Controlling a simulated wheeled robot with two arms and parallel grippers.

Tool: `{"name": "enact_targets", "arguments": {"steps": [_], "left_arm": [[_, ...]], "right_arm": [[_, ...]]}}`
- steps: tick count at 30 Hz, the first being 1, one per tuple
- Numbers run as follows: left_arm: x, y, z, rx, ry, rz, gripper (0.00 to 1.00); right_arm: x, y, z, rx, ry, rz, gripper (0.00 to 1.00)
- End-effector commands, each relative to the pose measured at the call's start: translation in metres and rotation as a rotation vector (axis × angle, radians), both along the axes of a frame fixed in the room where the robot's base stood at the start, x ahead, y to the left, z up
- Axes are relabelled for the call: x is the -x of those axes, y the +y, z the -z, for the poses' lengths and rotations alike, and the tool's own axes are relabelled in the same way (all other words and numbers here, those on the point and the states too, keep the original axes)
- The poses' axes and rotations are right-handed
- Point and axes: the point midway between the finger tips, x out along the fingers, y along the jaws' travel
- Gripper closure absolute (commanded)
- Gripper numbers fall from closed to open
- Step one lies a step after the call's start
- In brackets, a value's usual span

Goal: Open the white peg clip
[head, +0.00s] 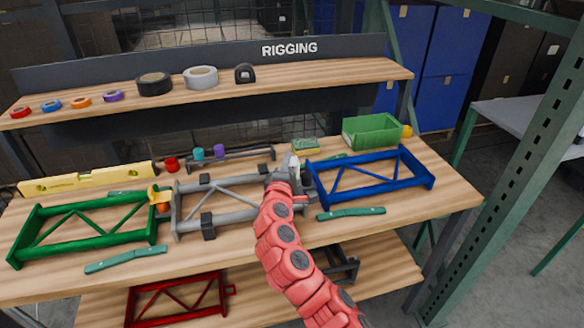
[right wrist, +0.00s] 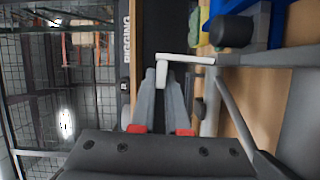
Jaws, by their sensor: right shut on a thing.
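The white peg clip (right wrist: 187,59) shows in the right wrist view as a thin L-shaped piece at the corner of the grey frame. Its short arm lies between my right gripper's fingertips (right wrist: 161,78). In the head view the white clip (head: 294,164) shows small at the right end of the grey frame (head: 215,194), beside the blue frame. My right gripper (head: 287,178) is there, shut on the clip, and partly hides that corner. My left gripper is not in view.
The blue frame (head: 398,183) lies close on the right, the green frame (head: 38,243) on the left. Teal-handled tools (head: 350,213) lie along the bench front. A green bin (head: 371,133) and a sponge (head: 305,145) stand behind. A shelf (head: 330,80) with tape rolls overhangs the back.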

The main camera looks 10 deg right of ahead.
Motion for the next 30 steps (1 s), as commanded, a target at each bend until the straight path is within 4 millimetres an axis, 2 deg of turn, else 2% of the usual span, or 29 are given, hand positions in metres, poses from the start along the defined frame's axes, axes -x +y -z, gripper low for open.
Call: {"name": "enact_targets", "arguments": {"steps": [1,3,13,30], "left_arm": [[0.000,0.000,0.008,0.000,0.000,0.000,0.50],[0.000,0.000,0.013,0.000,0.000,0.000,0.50],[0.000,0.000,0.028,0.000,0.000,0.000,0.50],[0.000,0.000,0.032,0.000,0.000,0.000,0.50]], "right_arm": [[0.000,0.003,0.007,0.040,0.000,-0.001,1.00],[0.000,0.006,0.008,0.096,-0.002,-0.001,1.00],[0.000,0.014,0.013,0.290,-0.010,-0.002,1.00],[0.001,0.016,0.014,0.359,-0.011,-0.001,1.00]]}}
